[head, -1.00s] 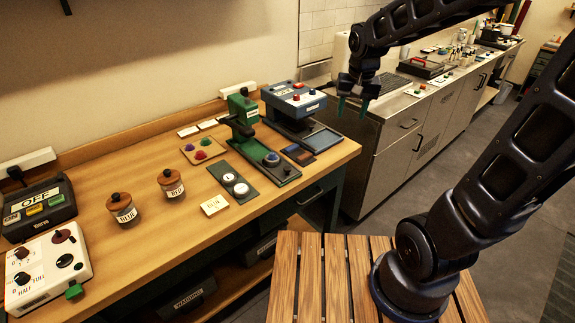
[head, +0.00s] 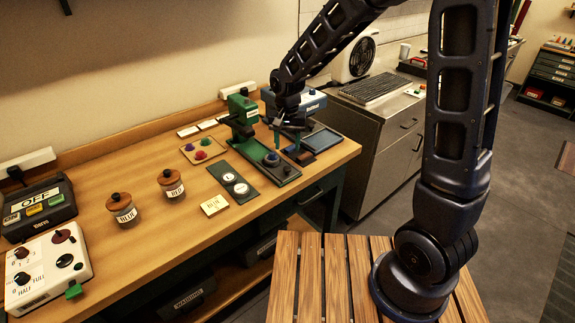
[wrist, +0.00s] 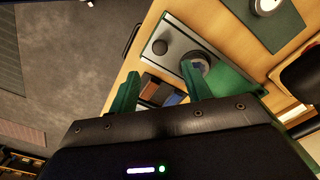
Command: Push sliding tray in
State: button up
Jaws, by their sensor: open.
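The green press (head: 241,110) stands near the back of the wooden table. Its grey sliding tray (wrist: 180,33) sticks out of the green base toward the table's front edge. The tray carries a round die (wrist: 196,64) and a black knob (wrist: 160,47) at its outer end. My gripper (head: 287,143) is open and empty, above the table just right of the tray. In the wrist view my two green fingers (wrist: 160,85) point toward the tray, one close to the die. I cannot tell whether that finger touches it.
A blue machine (head: 315,103) stands right of the press, partly hidden by my arm. A small two-coloured pad (wrist: 157,92) lies below my fingers. A dark plate with white discs (head: 232,180) lies left of the tray.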

aim_at(287, 168)
notch_tip(287, 168, down, 9)
jog(key=shift+f, duration=0.2)
dwell(0.4)
grip_shut()
